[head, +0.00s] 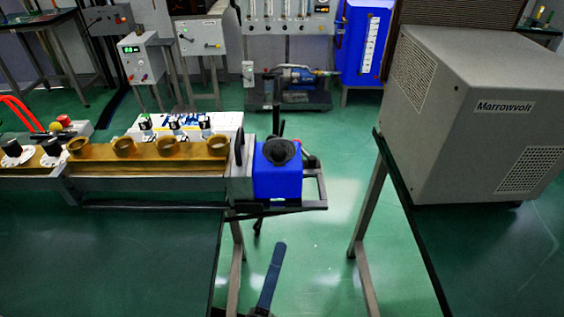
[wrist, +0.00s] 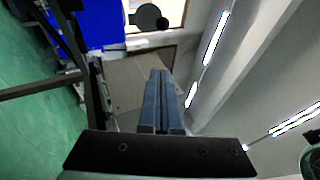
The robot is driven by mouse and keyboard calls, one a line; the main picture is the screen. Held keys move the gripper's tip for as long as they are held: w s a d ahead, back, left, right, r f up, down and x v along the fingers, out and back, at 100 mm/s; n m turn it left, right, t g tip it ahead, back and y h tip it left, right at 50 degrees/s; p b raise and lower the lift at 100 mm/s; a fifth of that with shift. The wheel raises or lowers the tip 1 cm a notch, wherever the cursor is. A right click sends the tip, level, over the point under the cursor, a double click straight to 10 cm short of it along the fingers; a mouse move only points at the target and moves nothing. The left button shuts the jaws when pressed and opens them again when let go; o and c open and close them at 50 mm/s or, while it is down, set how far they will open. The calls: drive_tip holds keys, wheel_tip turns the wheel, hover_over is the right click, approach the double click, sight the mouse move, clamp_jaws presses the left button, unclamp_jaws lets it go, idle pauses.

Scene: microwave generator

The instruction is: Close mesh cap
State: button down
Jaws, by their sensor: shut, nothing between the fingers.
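No part is clearly recognisable as the mesh cap. A brass waveguide (head: 150,168) with several open round collars lies along the bench at the left in the head view. At its right end is a blue block (head: 278,180) with a round black piece (head: 280,152) on top. My gripper (head: 280,248) is low in front of the blue block, over the floor gap, apart from the waveguide. In the wrist view my gripper (wrist: 158,75) has its blue fingers together and nothing between them. A dark round piece (wrist: 148,18) shows beyond the fingertips; I cannot tell what it is.
A grey Marrowvolt cabinet (head: 475,115) stands on a dark table at the right. A white box with switches (head: 190,125) sits behind the waveguide. Green floor (head: 330,225) is open between the two tables. A blue cabinet (head: 360,45) stands at the back.

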sight(279, 158)
drive_tip(key=a+p+x, duration=0.2)
drive_tip(key=x, duration=1)
drive_tip(key=shift+w+a+r, duration=0.25)
drive_tip(key=shift+w+r, duration=0.1)
drive_tip(key=shift+w, duration=0.35)
drive_tip(key=shift+r+p, duration=0.1)
drive_tip(key=shift+p, duration=0.35)
drive_tip(key=shift+r+g+p, duration=0.15)
drive_tip(key=shift+g+p, duration=0.15)
drive_tip(key=shift+p, duration=0.55)
